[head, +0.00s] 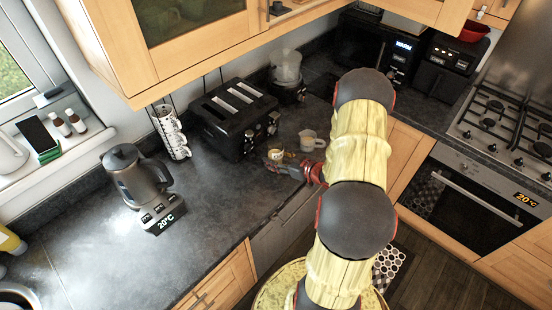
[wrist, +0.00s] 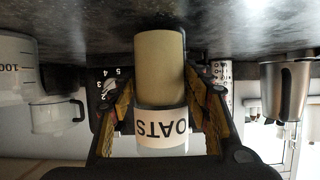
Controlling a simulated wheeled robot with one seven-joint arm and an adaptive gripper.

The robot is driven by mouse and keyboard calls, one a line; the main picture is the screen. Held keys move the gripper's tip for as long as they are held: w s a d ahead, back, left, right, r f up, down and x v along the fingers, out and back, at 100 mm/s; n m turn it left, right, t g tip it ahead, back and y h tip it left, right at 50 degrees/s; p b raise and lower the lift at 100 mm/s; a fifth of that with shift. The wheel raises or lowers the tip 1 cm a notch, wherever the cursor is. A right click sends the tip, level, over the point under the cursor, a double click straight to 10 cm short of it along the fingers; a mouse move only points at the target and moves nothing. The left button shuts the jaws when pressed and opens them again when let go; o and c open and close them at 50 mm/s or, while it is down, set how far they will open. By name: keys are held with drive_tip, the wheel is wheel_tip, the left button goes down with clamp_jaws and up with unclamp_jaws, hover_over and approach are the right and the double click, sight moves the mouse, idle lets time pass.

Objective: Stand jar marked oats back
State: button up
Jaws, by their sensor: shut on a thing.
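The jar marked oats (wrist: 161,128) is in the middle of the wrist view, which shows the scene upside down. It has a beige body, a dark band and a white label whose letters are inverted in that picture, so the jar looks upright. My gripper (wrist: 160,118) has a finger on each side of it and is shut on it. In the head view the jar (head: 277,155) is small, on or just above the dark worktop (head: 215,205), at the tip of my red gripper (head: 286,166). I cannot tell whether its base touches the worktop.
A measuring jug (head: 309,140) stands close to the right of the jar. A black toaster (head: 236,117) stands behind, with stacked mugs (head: 172,133) and a kettle (head: 136,177) to the left. The worktop's front edge is near my gripper. Open worktop lies left of it.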

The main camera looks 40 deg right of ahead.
drive_tip(key=shift+f, duration=0.15)
drive_tip(key=o, duration=1.5)
